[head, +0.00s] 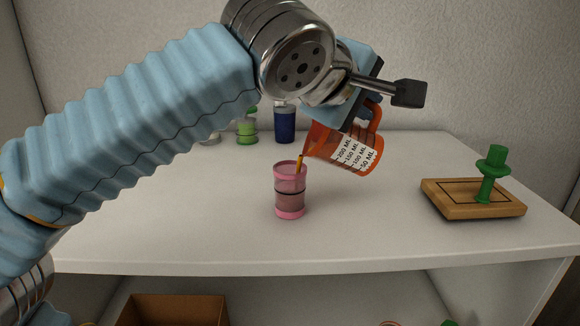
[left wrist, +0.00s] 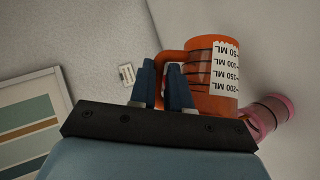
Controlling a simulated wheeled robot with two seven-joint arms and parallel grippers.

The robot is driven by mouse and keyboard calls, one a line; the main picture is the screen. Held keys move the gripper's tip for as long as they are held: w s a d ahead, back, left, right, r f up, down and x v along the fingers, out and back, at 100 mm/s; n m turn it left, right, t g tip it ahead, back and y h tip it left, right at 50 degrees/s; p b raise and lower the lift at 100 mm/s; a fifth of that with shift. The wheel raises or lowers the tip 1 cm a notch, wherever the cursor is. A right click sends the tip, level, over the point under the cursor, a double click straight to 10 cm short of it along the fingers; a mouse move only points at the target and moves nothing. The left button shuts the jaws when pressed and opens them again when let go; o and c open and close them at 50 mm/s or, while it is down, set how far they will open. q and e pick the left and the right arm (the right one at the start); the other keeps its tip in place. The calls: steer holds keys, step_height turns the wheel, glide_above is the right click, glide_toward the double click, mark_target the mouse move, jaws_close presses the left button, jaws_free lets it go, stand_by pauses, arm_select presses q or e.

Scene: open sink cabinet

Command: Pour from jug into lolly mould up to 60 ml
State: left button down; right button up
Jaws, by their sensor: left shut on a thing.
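The orange translucent jug (head: 340,150) has a white scale marked in ML. It is tilted with its spout low at the left, over the lolly mould. My left gripper (head: 368,112) is shut on the jug's handle and holds it above the shelf; the grip also shows in the left wrist view (left wrist: 166,88). The pink lolly mould (head: 290,178) stands upright on the shelf, with a dark line around its middle. A thin orange-yellow stream runs from the spout to the mould's open top. The mould's lower part looks darker; its exact level is unclear.
A wooden board (head: 450,200) with a green handled piece (head: 490,175) lies at the right. A green container (head: 247,128) and a blue cup (head: 285,125) stand at the back. The white shelf (head: 180,235) is clear in front. A brown box (head: 172,309) sits below.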

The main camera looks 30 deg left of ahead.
mark_target(374, 143)
arm_select(q)
steer(key=shift+s+a+r+n+t, duration=0.25)
steer(key=shift+a+r+n+t, duration=0.05)
steer(key=shift+a+r, duration=0.1)
stand_by(1.4)
steer(key=d+f, duration=0.1)
steer(key=w+d+f+m+g+y, duration=0.1)
steer(key=w+d+f+m+g, duration=0.1)
steer(key=shift+d+f+y, duration=0.1)
steer(key=shift+f+y, duration=0.15)
steer(key=shift+y, duration=0.15)
steer(key=shift+s+a, duration=0.2)
steer(key=shift+a, duration=0.05)
steer(key=w+d+f+m+g+y, duration=0.1)
steer(key=d+f, duration=0.1)
steer(key=w+d+f+m+g+y, duration=0.1)
steer(key=d+f+y, duration=0.1)
steer(key=f, duration=0.1)
steer(key=w+d+f+m+g+y, duration=0.1)
steer(key=w+d+f+g, duration=0.1)
steer(key=shift+d+f+y, duration=0.2)
steer(key=shift+d+y, duration=0.05)
steer(key=shift+y, duration=0.15)
steer(key=shift+w+d+f+m+g+y, duration=0.25)
steer(key=shift+d+f+m+g+y, duration=0.1)
steer(key=shift+f+m+y, duration=0.3)
